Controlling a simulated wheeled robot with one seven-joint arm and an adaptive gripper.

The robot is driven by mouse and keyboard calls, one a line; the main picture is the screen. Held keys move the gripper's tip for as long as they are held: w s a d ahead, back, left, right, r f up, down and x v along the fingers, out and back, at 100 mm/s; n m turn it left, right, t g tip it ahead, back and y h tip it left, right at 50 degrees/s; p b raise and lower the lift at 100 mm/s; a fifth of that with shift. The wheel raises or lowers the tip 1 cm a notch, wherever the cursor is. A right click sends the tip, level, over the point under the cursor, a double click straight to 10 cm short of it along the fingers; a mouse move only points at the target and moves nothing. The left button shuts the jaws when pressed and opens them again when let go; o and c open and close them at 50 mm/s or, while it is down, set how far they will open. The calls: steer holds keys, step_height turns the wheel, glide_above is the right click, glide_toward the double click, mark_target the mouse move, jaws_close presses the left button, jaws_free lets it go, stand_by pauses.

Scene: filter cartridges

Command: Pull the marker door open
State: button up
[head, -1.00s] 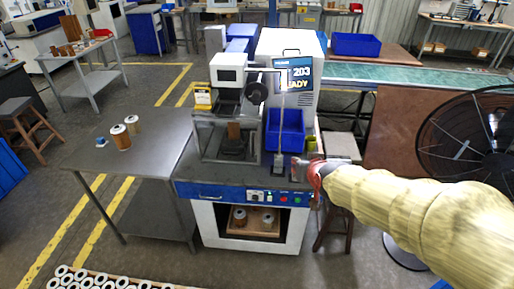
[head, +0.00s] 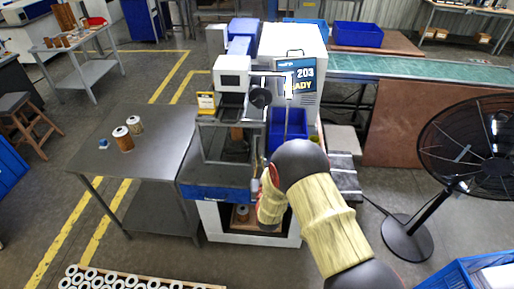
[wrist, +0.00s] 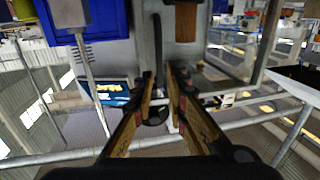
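The marker (head: 233,68) stands on a blue-fronted bench, with a clear-panelled, grey-framed enclosure at its front. The enclosure door (head: 225,160) looks shut, though my arm covers part of its right side. In the wrist view, a dark upright bar (wrist: 157,45), apparently the door handle, lines up with the gap between my fingertips. My gripper (wrist: 162,75) is open, with its two fingers apart on either side of the bar's lower end in the picture. I cannot tell whether they touch it.
A blue bin (head: 290,130) stands right of the enclosure; it also shows in the wrist view (wrist: 85,15). A steel table (head: 150,145) with two cartridges is at left. A black fan (head: 470,145) stands at right. Floor in front holds a cartridge tray (head: 150,285).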

mark_target(257, 150)
steer(key=w, duration=0.4)
steer(key=w+a, duration=0.1)
steer(key=w, duration=0.2)
steer(key=shift+w, duration=0.1)
steer(key=shift+c, duration=0.4)
jaws_close()
stand_by(0.3)
